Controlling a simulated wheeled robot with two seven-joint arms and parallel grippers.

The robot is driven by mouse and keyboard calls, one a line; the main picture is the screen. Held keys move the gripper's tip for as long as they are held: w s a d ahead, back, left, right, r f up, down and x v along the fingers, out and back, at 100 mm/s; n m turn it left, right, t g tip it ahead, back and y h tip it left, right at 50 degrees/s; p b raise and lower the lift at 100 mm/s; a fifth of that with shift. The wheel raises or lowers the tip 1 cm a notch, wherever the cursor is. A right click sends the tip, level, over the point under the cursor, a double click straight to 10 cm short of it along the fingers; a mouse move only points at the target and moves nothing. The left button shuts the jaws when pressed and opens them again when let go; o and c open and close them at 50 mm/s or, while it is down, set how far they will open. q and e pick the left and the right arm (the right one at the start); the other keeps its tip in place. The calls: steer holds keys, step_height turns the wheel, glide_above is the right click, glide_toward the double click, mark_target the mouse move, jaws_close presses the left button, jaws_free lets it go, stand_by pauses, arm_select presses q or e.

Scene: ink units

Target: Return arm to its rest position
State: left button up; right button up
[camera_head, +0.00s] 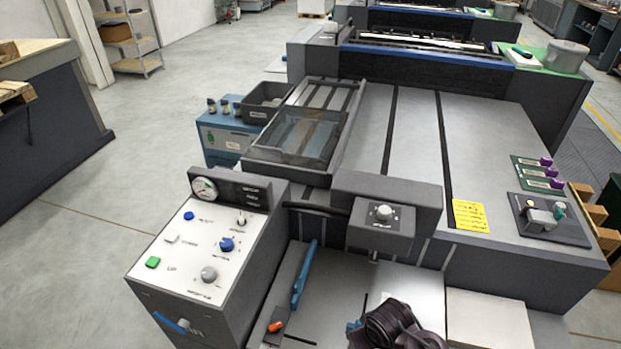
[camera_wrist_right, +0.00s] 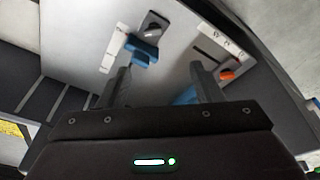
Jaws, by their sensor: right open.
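My right arm shows as a dark wrist at the bottom of the head view, over the lower grey deck of the machine (camera_head: 420,283); its fingertips are hidden there. In the right wrist view, my right gripper (camera_wrist_right: 161,72) has its two fingers spread apart with nothing held between them. A blue knob (camera_wrist_right: 145,50) shows just beyond the left finger; I cannot tell how far apart they are. An orange knob (camera_wrist_right: 228,74) is to the right of the right finger. My left gripper is not in view.
A blue handle (camera_head: 305,275) and the orange knob (camera_head: 276,326) are on the deck left of my wrist. A white control panel (camera_head: 195,247) stands farther left. A hanging box with a grey knob (camera_head: 383,212) is above the deck. Open floor lies at far left.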

steer(key=s+d+r+m+t, duration=0.1)
steer(key=s+d+r, duration=0.25)
steer(key=r, duration=0.35)
steer(key=s+d+r+m, duration=0.1)
steer(key=s+d+r, duration=0.2)
steer(key=s+r, duration=0.25)
step_height(320, 180, down, 32)
steer(key=s+g+b, duration=0.1)
steer(key=b, duration=0.3)
steer(key=s+d+f+g+b, duration=0.1)
steer(key=s+d+f+b, duration=0.1)
steer(key=s+f, duration=1.8)
steer(key=shift+s+d+f+g+b, duration=0.15)
steer(key=shift+d+f+g+b, duration=0.15)
steer(key=shift+d+f, duration=0.5)
steer(key=shift+a+f, duration=0.1)
steer(key=shift+a, duration=0.05)
